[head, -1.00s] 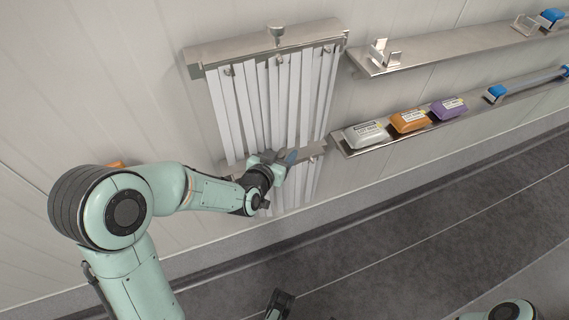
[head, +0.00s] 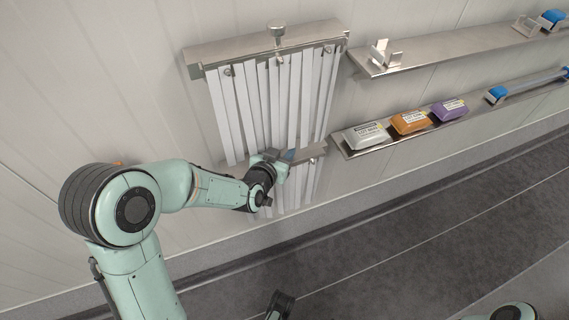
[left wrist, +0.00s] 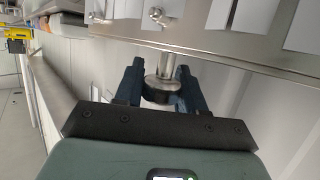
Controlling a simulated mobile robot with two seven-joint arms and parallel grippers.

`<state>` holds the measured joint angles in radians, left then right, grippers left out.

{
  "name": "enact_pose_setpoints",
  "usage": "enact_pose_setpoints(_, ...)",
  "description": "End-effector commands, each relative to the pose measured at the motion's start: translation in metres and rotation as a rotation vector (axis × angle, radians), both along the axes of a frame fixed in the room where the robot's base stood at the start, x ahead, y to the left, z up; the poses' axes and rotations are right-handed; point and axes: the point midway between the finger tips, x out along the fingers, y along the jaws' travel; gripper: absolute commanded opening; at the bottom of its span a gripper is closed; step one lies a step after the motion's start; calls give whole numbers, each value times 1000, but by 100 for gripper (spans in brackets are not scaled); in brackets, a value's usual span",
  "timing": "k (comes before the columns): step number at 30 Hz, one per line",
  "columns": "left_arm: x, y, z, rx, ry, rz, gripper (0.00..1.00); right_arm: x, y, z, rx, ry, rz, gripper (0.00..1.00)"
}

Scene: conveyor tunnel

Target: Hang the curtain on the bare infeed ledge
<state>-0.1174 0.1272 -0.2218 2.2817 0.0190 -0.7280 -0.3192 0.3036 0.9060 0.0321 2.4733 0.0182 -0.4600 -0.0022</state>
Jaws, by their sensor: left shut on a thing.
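White strips hang from a broad steel rail (head: 240,52) with a knob (head: 277,33) on top, in the middle of the head view. Lower down, a narrow steel bar (head: 314,151) crosses in front of them or under them, with strip ends (head: 294,193) below it. My left gripper (head: 279,156) is at this bar and hides part of it. In the left wrist view its fingers (left wrist: 160,85) are shut around a steel knob (left wrist: 158,88) on the curtain's rail (left wrist: 220,48), with white strips (left wrist: 235,14) beyond. A dark tip, likely my right gripper (head: 280,304), shows at the bottom edge; its jaws are unclear.
To the right, a lower shelf (head: 470,108) carries a white pack (head: 366,135), an orange pack (head: 409,121) and a purple pack (head: 450,109). An upper shelf (head: 445,47) has a steel bracket (head: 384,55). The grey floor (head: 400,220) is clear.

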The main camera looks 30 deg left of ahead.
Motion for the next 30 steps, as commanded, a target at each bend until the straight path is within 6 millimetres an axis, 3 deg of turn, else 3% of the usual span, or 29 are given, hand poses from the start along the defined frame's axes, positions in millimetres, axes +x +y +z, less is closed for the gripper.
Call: enact_pose_setpoints(30, 1, 0, 32, 1, -4, 1, 0, 2, 0, 23, 1, -7, 0, 58)
